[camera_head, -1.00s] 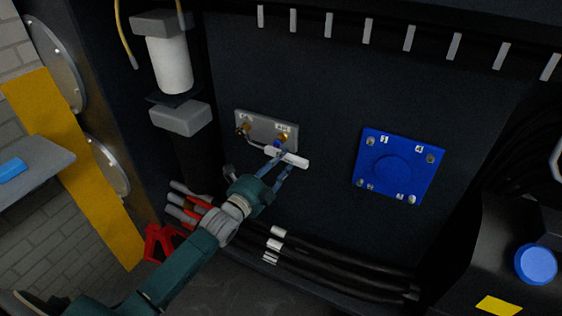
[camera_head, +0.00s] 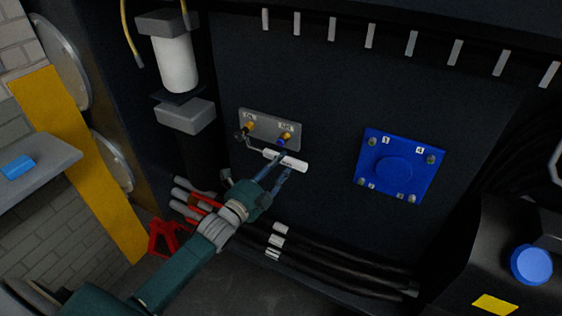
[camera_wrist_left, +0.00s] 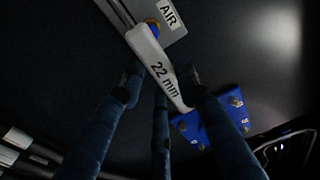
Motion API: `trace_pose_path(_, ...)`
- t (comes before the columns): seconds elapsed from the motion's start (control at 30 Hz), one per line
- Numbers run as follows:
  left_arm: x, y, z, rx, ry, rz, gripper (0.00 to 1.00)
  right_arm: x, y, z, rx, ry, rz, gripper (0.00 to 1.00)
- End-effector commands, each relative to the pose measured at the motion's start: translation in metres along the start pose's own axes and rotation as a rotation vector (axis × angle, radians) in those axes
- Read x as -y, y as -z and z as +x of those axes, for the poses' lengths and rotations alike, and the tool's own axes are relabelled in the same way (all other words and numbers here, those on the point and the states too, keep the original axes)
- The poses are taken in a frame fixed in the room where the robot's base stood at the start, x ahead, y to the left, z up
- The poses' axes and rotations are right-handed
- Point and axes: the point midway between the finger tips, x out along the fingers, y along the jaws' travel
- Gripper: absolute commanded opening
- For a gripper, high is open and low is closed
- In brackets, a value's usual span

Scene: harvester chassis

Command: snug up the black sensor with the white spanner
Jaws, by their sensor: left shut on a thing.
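The white spanner (camera_head: 293,164), marked "22 mm" in the left wrist view (camera_wrist_left: 165,78), is held by its handle. My left gripper (camera_head: 281,167) is shut on that handle, and its fingers also show in the left wrist view (camera_wrist_left: 160,88). The spanner's thin grey shank runs up and left towards the small black sensor (camera_head: 239,135) at the left fitting of the grey plate (camera_head: 268,121). Whether its head is seated around the sensor or only beside it is too small to tell. The right gripper is not in view.
A brass fitting with a blue collar (camera_head: 282,142) sits under the "AIR" label, just above the handle. A blue cover plate (camera_head: 400,166) is to the right. Black hoses (camera_head: 335,262) run below, and a white filter (camera_head: 177,62) hangs upper left. The dark panel between is clear.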

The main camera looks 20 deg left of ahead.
Motion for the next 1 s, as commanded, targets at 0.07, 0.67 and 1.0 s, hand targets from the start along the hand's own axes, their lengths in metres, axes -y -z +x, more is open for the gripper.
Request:
trace_pose_path(0.07,0.003,0.001,-0.004,0.000,0.002,0.000,0.00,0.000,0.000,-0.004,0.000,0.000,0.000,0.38)
trace_pose_path(0.67,0.004,0.007,-0.073,0.000,0.002,0.000,0.00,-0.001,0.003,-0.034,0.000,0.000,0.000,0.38)
trace_pose_path(1.0,0.003,0.007,-0.079,0.000,0.004,0.000,0.00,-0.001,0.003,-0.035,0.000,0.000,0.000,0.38)
